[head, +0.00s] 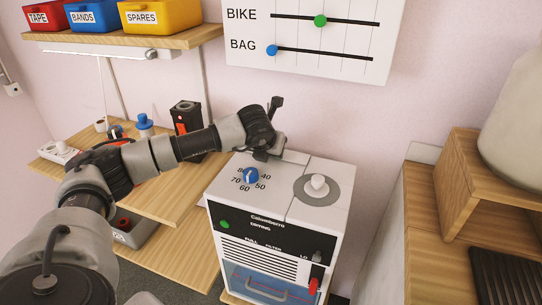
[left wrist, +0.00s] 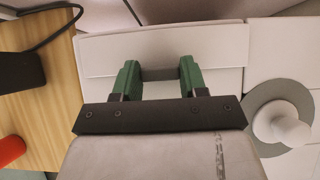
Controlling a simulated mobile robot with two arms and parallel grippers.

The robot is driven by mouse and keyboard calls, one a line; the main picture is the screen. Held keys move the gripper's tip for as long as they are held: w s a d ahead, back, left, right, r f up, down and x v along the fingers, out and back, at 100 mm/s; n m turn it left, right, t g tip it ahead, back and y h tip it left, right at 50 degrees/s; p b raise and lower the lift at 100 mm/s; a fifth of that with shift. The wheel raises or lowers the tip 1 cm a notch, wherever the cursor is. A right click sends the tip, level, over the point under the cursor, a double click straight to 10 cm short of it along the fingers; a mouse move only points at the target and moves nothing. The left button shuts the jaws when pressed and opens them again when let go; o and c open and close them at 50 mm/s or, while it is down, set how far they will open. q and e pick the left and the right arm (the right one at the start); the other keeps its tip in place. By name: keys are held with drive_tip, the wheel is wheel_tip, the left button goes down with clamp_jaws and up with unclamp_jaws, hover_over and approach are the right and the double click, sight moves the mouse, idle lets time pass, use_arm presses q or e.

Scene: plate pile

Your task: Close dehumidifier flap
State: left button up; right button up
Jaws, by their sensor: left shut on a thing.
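The white dehumidifier (head: 320,215) stands below the wall board, with a blue dial, a white knob and a dark front panel. My left gripper (head: 268,153) is at the rear of its top, behind the blue dial (head: 251,175). In the left wrist view, the green fingers (left wrist: 158,76) are shut on a grey tab-like part (left wrist: 158,74) at the white flap (left wrist: 105,62). The flap lies across the back of the top; my gripper hides part of it, and its exact tilt is hard to tell. My right gripper is in neither view.
The white knob (head: 318,184) on its grey disc is right of the gripper. A wooden shelf (head: 150,185) with a black-and-red box (head: 186,117) and a blue-topped bottle (head: 145,123) is on the left. A wooden cabinet (head: 462,170) stands at right.

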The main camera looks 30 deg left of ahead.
use_arm(q)
drive_tip(key=o, duration=0.9)
drive_tip(key=b+v, duration=0.1)
drive_tip(key=v, duration=1)
drive_tip(key=shift+f, duration=0.1)
